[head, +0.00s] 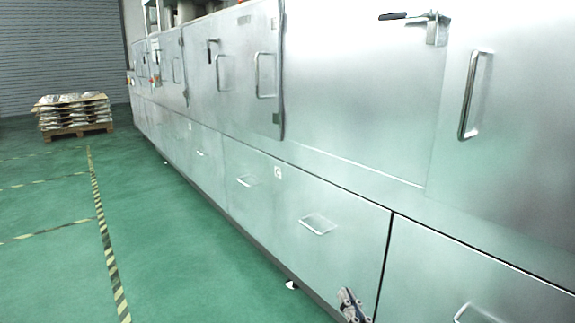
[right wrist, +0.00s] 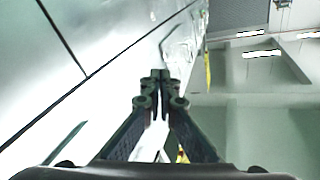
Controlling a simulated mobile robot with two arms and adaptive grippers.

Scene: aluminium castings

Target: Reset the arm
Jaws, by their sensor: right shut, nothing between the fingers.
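My right gripper (head: 350,302) shows at the bottom of the head view, in front of the lower panels of a long metal machine (head: 340,170). In the right wrist view its two dark fingers (right wrist: 155,76) meet at the tips, with nothing between them. The machine's pale panels (right wrist: 60,60) fill the left of that view. I cannot tell the exact gap between the gripper and the panels. My left gripper is not in view.
The machine has protruding handles, such as an upper bar handle (head: 467,95) and a dark latch lever (head: 393,16). A pallet with stacked bags (head: 72,112) stands at the far left. The green floor (head: 165,250) is open, with a striped line (head: 104,235) along it.

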